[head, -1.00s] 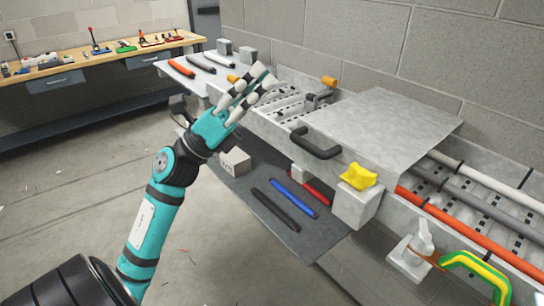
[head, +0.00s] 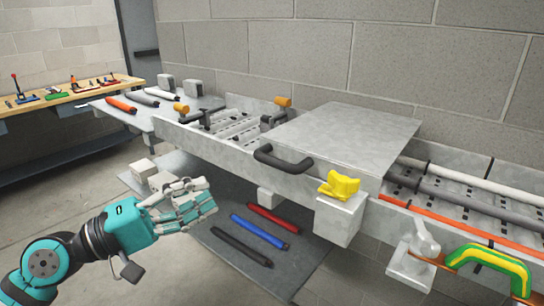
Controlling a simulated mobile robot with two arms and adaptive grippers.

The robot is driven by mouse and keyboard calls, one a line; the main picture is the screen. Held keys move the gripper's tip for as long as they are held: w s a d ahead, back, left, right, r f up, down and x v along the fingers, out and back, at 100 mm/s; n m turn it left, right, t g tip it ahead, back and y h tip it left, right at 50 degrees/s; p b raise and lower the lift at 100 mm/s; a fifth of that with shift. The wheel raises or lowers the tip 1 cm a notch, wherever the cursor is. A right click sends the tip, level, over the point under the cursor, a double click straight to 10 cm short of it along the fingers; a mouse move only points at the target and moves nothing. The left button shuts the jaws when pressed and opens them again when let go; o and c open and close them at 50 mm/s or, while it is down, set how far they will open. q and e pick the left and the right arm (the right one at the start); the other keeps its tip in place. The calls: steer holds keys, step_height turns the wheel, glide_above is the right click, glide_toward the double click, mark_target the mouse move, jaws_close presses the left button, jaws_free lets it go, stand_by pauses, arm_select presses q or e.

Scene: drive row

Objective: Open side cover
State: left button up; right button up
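The side cover (head: 345,138) is a flat grey metal panel lying over the middle of the long metal trough. A black bar handle (head: 283,160) sits on its near left side. The cover lies flat over that section. My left gripper (head: 212,200) has pale fingers on a teal hand. It is to the lower left of the handle, apart from it, in front of the trough. Its fingers are stretched out to the right with nothing in them. My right gripper is not in view.
A yellow knob (head: 339,185) on a grey block sits below the cover's front edge. Red, blue and black rods lie on a low dark shelf (head: 205,243). A green and yellow handle (head: 490,262) is at the lower right. A wooden workbench (head: 75,98) stands at the far left.

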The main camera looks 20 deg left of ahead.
mark_target(269, 162)
arm_select(q)
steer(key=p+x, duration=0.3)
steer(key=x, duration=0.1)
steer(key=p+x, duration=0.4)
steer(key=x, duration=0.1)
steer(key=p+x, duration=0.3)
steer(key=x, duration=0.1)
steer(key=shift+w+r, duration=0.25)
steer(key=shift+r, duration=0.1)
steer(key=shift+w+d+f+p, duration=0.15)
steer(key=shift+w+d+p, duration=0.25)
steer(key=shift+d+p, duration=0.05)
jaws_close()
